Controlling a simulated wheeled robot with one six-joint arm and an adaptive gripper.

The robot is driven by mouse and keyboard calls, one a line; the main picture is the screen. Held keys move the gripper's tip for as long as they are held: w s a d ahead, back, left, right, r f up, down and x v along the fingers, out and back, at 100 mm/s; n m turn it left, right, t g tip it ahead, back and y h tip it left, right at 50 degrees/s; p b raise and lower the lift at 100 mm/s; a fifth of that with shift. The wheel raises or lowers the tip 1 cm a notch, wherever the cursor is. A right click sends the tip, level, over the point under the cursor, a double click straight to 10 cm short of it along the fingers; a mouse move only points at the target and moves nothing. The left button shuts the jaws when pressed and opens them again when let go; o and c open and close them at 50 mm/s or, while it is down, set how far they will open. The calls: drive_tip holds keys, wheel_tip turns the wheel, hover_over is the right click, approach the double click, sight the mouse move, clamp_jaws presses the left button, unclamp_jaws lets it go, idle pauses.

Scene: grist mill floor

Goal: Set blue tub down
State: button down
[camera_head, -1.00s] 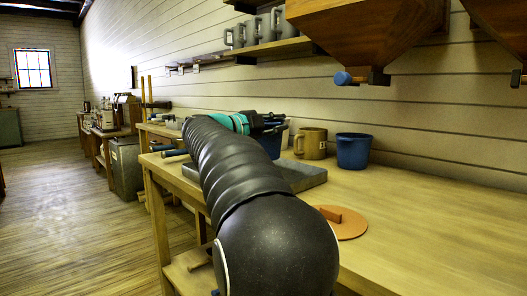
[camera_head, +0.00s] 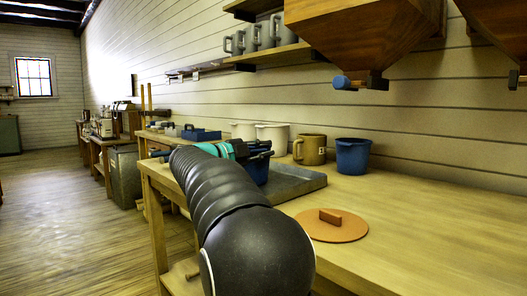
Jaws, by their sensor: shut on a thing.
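My gripper (camera_head: 262,149) is shut on a blue tub (camera_head: 257,173), seen at the far end of my black arm. The held tub is partly hidden by the gripper and arm. It shows against the grey tray (camera_head: 303,182) on the wooden bench; I cannot tell whether its base touches the tray. A second blue tub (camera_head: 353,157) stands upright on the bench to the right, apart from my gripper.
A tan mug (camera_head: 309,149) and white tubs (camera_head: 273,136) stand behind the tray. An orange-brown lid (camera_head: 332,228) lies on the bench (camera_head: 440,235) in front. A wooden hopper (camera_head: 365,40) overhangs the bench. The bench's right side is clear.

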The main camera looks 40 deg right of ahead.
drive_tip(key=c, duration=1.1)
unclamp_jaws()
drive_tip(key=shift+a, duration=0.1)
drive_tip(key=a+p, duration=0.1)
drive_tip(key=a, duration=1)
drive_tip(key=shift+s+a+f, duration=0.1)
drive_tip(key=shift+s+a, duration=0.05)
drive_tip(key=shift+a, duration=0.25)
